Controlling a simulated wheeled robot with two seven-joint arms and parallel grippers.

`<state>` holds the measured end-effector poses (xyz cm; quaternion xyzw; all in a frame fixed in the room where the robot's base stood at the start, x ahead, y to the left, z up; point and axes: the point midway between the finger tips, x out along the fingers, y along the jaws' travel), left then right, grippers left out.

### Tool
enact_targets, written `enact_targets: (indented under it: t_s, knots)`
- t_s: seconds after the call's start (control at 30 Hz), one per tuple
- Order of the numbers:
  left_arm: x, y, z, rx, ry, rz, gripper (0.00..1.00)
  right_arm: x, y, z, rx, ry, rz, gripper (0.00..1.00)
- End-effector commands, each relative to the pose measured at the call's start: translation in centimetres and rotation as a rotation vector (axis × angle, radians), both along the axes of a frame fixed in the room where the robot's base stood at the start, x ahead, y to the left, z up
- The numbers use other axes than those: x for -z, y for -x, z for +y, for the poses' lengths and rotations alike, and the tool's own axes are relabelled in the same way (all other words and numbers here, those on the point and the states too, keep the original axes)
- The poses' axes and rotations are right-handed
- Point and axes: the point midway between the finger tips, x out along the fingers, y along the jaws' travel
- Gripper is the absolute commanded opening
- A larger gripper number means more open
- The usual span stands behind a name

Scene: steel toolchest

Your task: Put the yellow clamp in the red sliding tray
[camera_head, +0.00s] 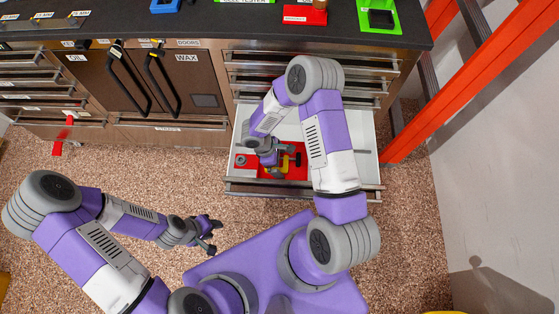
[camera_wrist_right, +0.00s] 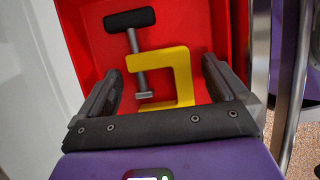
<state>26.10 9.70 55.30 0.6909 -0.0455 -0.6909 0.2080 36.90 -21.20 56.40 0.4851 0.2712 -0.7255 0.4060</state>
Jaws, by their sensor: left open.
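The yellow clamp (camera_head: 284,165), with a grey screw and a black handle, also shows in the right wrist view (camera_wrist_right: 184,68). It appears over the red floor of the red sliding tray (camera_head: 299,172), inside the open drawer; the tray also fills the back of the wrist view (camera_wrist_right: 208,28). I cannot tell whether the clamp rests on the tray floor. My right gripper (camera_wrist_right: 165,85) is open, with its fingers on either side of the clamp and visible gaps to both. My left gripper (camera_head: 212,234) is open and empty above the floor, away from the drawer.
The open white drawer (camera_head: 360,135) sticks out of the steel toolchest, below several shut drawers. A grey round part (camera_head: 240,160) lies at the tray's left. A red post (camera_head: 460,85) stands at the right. The speckled floor (camera_head: 150,165) left of the drawer is clear.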

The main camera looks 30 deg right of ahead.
Motion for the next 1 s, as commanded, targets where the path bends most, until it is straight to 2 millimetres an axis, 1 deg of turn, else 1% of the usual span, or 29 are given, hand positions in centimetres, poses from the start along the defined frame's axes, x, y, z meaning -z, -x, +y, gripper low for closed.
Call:
enact_targets:
  t_s: [0.23, 0.33, 0.47, 0.6, 0.8, 0.9, 1.0]
  knots:
    - [-0.1, 0.0, 0.0, 0.0, 0.0, 0.0, 0.43, -0.1, 0.0, 0.0, 0.0, 0.0, 0.0, 1.0]
    - [-0.5, 0.0, 0.0, 0.0, 0.0, 0.0, 0.43, -0.5, 0.0, 0.0, 0.0, 0.0, 0.0, 1.0]
    - [-1.3, 0.0, 0.0, 0.0, 0.0, 0.0, 0.43, -2.6, -0.5, 0.7, -0.002, 0.001, -0.003, 1.0]
    - [-2.4, 0.0, 0.0, 0.0, 0.0, 0.0, 0.43, -5.6, -1.2, 1.7, -0.003, 0.001, -0.005, 1.0]
    - [-3.6, 0.0, 0.0, 0.0, 0.0, 0.0, 0.43, -9.3, -1.9, 3.1, -0.001, 0.0, -0.002, 1.0]
    - [-4.0, 0.0, 0.0, 0.0, 0.0, 0.0, 0.43, -10.5, -2.2, 3.5, -0.001, 0.001, -0.002, 1.0]
    - [-4.2, 0.0, 0.0, 0.0, 0.0, 0.0, 0.43, -11.1, -2.4, 3.8, -0.002, 0.001, -0.001, 1.0]
